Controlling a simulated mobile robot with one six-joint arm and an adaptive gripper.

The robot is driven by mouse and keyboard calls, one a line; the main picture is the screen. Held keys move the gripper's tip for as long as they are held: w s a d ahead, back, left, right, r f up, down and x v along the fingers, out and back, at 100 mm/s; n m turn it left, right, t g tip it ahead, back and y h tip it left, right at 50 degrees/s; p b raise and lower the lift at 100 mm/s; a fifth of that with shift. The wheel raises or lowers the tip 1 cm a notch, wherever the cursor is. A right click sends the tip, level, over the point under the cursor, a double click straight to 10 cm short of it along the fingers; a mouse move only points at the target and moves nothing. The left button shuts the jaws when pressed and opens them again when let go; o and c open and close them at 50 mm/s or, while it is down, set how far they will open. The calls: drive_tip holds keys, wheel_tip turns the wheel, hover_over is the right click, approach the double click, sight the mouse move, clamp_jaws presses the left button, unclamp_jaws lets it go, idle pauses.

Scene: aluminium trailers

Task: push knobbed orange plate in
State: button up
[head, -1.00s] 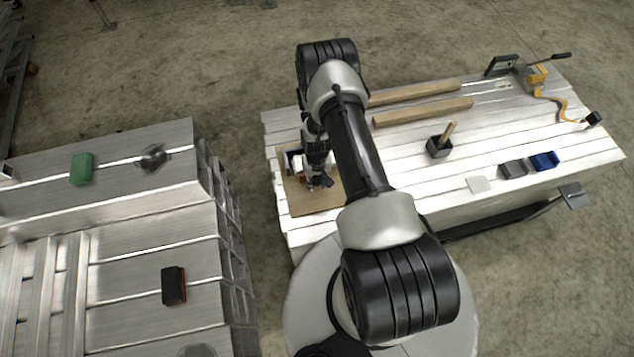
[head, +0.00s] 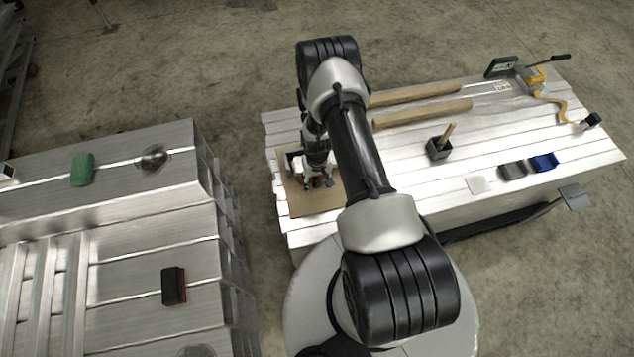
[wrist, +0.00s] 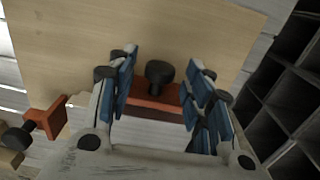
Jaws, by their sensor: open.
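In the wrist view, an orange plate (wrist: 152,104) with a round black knob (wrist: 160,73) lies between the fingers of my gripper (wrist: 163,66). The fingers have blue pads and are spread open, one on each side of the knob; I cannot tell whether either touches the plate. A second orange piece (wrist: 48,118) with a black knob stands to the left, outside the fingers. In the head view, my gripper (head: 318,184) is low over the tan board (head: 312,205), with a bit of orange by its tips. The arm hides much of the spot.
A black compartment bin (wrist: 284,90) is close at the right in the wrist view. In the head view, wooden rods (head: 425,112), a dark cup (head: 439,150) and a blue block (head: 544,161) lie to the right on the slatted trailer bed. The front of the board is bare.

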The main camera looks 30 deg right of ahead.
sight(317, 183)
wheel_tip(317, 183, up, 11)
idle(0.3)
